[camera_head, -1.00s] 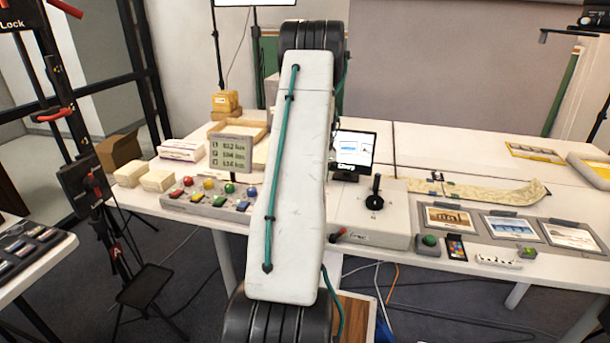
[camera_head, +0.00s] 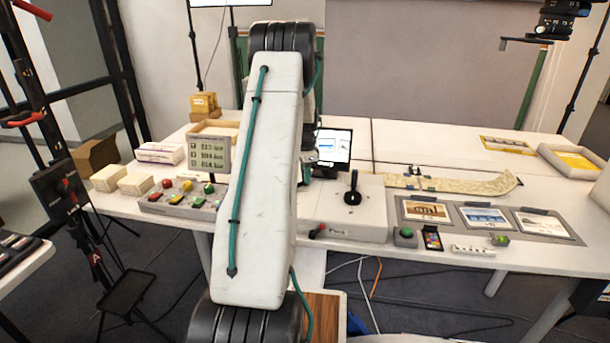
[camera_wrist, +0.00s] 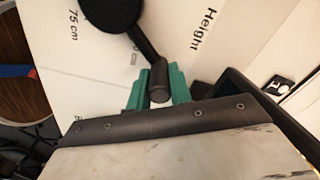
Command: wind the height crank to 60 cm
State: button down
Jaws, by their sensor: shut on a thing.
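In the wrist view, the height crank has a round black hub (camera_wrist: 110,12) and a dark arm ending in a cylindrical handle (camera_wrist: 160,82). My gripper (camera_wrist: 158,90) has teal fingers on both sides of this handle and is shut on it. The white panel (camera_wrist: 165,35) behind the crank reads "Height" and "75 cm". Another "cm" mark beside the crank arm has its number partly hidden. I cannot read a pointer there.
A long white table (camera_head: 400,150) spans the head view. It carries a button panel (camera_head: 185,200), a grey display (camera_head: 208,152), a box with a black lever (camera_head: 352,190) and framed pictures (camera_head: 483,218). A black stand (camera_head: 65,185) stands at left. Cables lie on the floor.

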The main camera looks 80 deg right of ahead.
jog(key=c, duration=1.3)
grip_release()
jog(key=shift+a+f, duration=0.1)
jog(key=shift+f, duration=0.05)
jog(key=shift+r, duration=0.2)
notch_tip(320, 180, up, 8)
jog(key=shift+f, duration=0.2)
jog(key=shift+w, duration=0.1)
